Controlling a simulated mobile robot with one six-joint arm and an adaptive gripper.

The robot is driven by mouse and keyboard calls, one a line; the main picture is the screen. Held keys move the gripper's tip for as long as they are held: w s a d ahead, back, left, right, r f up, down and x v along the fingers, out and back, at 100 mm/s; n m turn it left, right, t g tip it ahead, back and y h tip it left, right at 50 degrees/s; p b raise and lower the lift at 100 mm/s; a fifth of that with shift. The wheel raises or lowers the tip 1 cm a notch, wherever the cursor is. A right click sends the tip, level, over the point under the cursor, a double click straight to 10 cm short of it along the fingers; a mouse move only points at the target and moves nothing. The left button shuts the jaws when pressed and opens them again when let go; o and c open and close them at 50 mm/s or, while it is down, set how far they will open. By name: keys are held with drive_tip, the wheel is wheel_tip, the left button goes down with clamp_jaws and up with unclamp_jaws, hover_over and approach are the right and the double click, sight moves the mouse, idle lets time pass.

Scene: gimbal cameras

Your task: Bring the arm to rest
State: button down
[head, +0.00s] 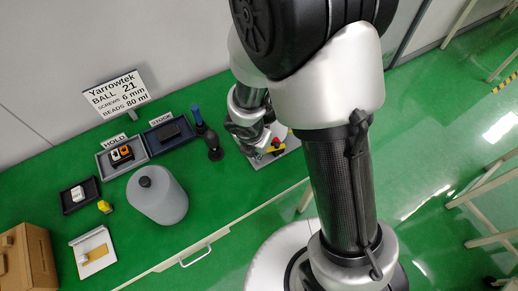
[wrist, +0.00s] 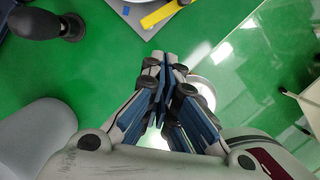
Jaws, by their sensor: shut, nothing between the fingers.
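My gripper (wrist: 165,62) is shut and empty in the wrist view, its fingertips meeting near the top middle, over the green surface. In the head view my arm crosses the middle of the picture, and its wrist end hangs above the green bench top (head: 225,178) near the grey plate on the right. My fingertips are hard to make out in the head view.
A grey bottle (head: 158,200) stands left of my arm. Behind it are the HOLD tray (head: 137,159), the STOCK tray (head: 153,142) and a sign (head: 115,94). A black knobbed item (head: 213,146) stands close left of my wrist; a plate (head: 283,146) lies right.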

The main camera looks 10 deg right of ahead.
idle(0.4)
drive_tip(key=s+d+r+m+t+b, duration=0.1)
drive_tip(key=s+d+r+m+b, duration=0.1)
drive_tip(key=d+r+m, duration=0.4)
drive_tip(key=s+d+r+m+t+b, duration=0.1)
drive_tip(key=s+d+r+m+b, duration=0.1)
drive_tip(key=r+m, duration=0.75)
drive_tip(key=s+r+m+y+b, duration=0.1)
drive_tip(key=s+r+m, duration=0.4)
drive_tip(key=s+m, duration=0.7)
drive_tip(key=shift+s+a+m+y+b, duration=0.2)
drive_tip(key=shift+a+m+y+b, duration=0.1)
drive_tip(key=shift+m+b, duration=0.4)
drive_tip(key=shift+w, duration=0.1)
